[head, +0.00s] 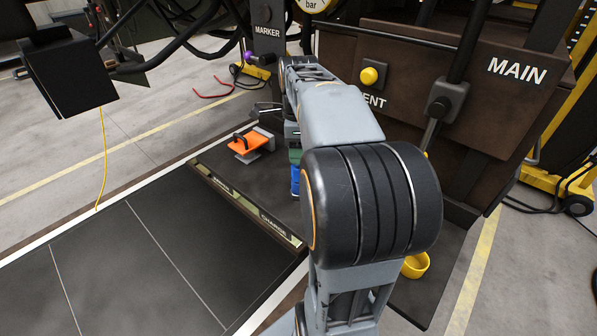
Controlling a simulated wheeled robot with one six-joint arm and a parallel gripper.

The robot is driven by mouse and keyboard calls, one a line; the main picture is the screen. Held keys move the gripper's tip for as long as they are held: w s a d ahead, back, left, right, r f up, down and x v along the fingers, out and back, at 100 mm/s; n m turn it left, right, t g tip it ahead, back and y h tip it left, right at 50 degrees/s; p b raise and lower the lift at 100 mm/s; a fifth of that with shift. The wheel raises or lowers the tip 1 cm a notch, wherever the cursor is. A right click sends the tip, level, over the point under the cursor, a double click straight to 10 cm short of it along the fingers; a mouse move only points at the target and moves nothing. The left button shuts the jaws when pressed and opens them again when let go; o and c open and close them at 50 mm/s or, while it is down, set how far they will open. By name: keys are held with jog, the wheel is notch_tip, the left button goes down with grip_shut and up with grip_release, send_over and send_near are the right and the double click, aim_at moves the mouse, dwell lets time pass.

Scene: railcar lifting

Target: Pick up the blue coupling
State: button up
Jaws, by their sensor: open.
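The blue coupling (295,181) shows as a narrow blue piece on the dark bench top, just left of my arm's large joint. My arm hides its right side. A green and grey part stands directly above it, and I cannot tell whether they are joined. My gripper (267,108) is partly hidden behind my forearm. Its dark fingers show at the far end of the arm, above and beyond the blue piece. It is open, and I see nothing held in it.
An orange block with a dark handle (248,143) sits left of the coupling. A labelled strip (245,207) edges the bench. The brown MAIN panel (480,85) with a yellow button (369,76) and lever stands right. A yellow cup (415,265) is at lower right.

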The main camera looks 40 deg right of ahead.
jog(key=shift+f, duration=1.45)
jog(key=shift+c, duration=0.5)
grip_shut()
